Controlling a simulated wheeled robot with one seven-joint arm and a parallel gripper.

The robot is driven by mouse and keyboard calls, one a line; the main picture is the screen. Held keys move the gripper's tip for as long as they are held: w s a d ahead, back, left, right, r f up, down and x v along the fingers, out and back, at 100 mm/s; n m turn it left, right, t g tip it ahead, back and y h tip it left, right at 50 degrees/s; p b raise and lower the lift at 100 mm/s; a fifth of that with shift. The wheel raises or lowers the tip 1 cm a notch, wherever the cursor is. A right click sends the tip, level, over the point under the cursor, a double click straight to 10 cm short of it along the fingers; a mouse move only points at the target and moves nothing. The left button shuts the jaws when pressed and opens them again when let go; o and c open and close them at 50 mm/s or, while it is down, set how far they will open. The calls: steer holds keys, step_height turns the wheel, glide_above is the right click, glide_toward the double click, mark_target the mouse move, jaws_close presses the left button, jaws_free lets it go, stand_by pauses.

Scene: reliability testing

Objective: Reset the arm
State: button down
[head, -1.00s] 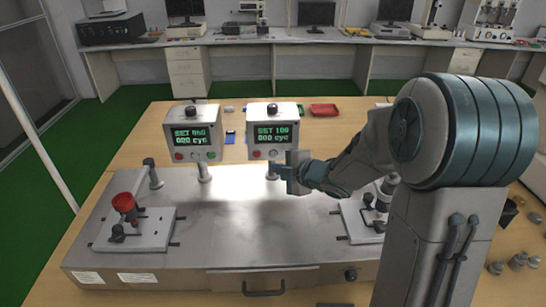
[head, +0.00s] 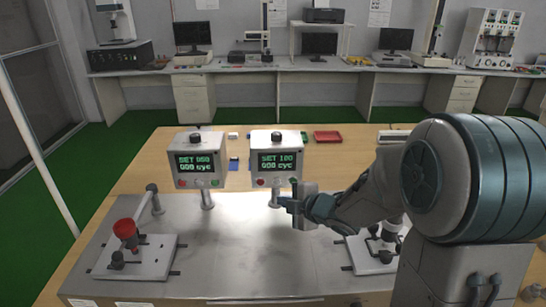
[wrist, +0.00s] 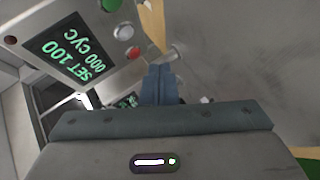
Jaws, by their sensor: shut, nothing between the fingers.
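My gripper (head: 288,203) is shut and empty, held above the metal test bench just below the right counter box. In the wrist view its closed blue fingers (wrist: 160,85) point towards the post and front of that box. The right counter box (head: 276,160) reads "SET 100, 000 cyc" and stands on a short post; it also shows in the wrist view (wrist: 75,45). The left counter box (head: 197,160) reads "SET 060, 000 cyc". My arm reaches in from the right and partly hides the right fixture.
The metal bench (head: 230,245) carries a left fixture with a red cup (head: 125,229) and a right fixture (head: 375,250). A red tray (head: 327,136) lies on the wooden table behind. The bench's middle is clear.

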steer(key=s+d+r+m+g+h, duration=0.1)
steer(key=s+d+r+m+h, duration=0.3)
steer(key=s+d+m+h, duration=0.65)
steer(key=s+f+m+g+y, duration=0.1)
steer(key=s+m+g+y, duration=0.1)
steer(key=s+m+g, duration=0.4)
steer(key=s+a+m, duration=0.1)
steer(key=s+m, duration=0.4)
steer(key=s, duration=0.4)
steer(key=shift+s+y, duration=0.2)
steer(key=shift+y, duration=0.15)
